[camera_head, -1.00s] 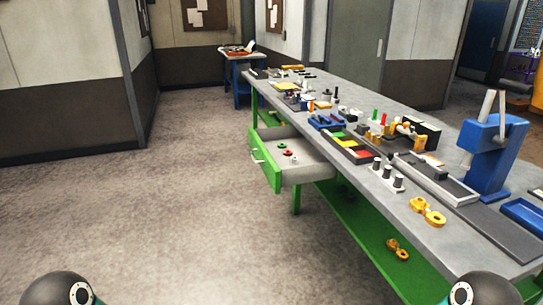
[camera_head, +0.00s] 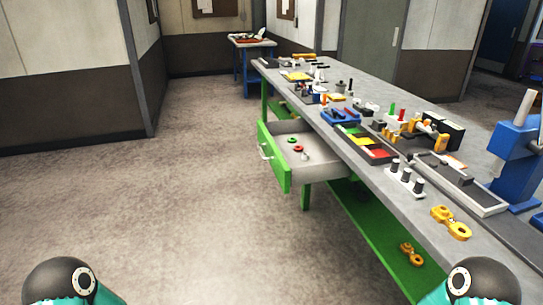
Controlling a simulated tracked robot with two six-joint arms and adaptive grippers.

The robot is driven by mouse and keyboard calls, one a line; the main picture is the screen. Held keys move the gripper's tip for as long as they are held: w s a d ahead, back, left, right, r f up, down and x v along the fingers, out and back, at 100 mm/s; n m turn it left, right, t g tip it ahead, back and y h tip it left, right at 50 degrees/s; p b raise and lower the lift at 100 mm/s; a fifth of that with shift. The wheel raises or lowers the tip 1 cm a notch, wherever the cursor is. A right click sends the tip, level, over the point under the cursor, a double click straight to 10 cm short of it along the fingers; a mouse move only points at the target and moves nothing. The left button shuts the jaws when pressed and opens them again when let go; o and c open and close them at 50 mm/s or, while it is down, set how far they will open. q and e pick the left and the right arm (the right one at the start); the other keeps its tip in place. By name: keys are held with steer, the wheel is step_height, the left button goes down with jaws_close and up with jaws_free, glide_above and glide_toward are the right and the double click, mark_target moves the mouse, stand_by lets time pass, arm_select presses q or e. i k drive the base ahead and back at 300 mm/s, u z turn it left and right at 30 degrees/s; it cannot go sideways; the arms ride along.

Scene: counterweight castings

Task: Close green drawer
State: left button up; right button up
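The green drawer (camera_head: 273,159) is pulled out from the left side of the long workbench (camera_head: 335,178). Its green front carries a pale handle (camera_head: 263,151) that faces left. A green ring (camera_head: 292,140), a red ring (camera_head: 298,148) and a small pale part lie in the grey drawer tray (camera_head: 318,163). My two arms show only as dark rounded joints at the bottom left and bottom right, well short of the drawer. Neither gripper is in the picture.
Open floor (camera_head: 180,200) lies left of the drawer. The bench top holds many small parts, a blue press (camera_head: 517,160) and a tray of coloured squares (camera_head: 362,142). A green lower shelf (camera_head: 375,225) carries an orange part (camera_head: 411,254). A small blue table (camera_head: 250,60) stands behind.

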mark_target(324, 164)
steer(key=u, duration=0.35)
steer(key=i, duration=1.4)
steer(key=z, duration=0.5)
steer(key=i, duration=0.55)
steer(key=z, duration=0.35)
steer(key=k, duration=0.95)
steer(key=z, duration=0.2)
steer(key=i, duration=0.95)
steer(key=u, duration=0.05)
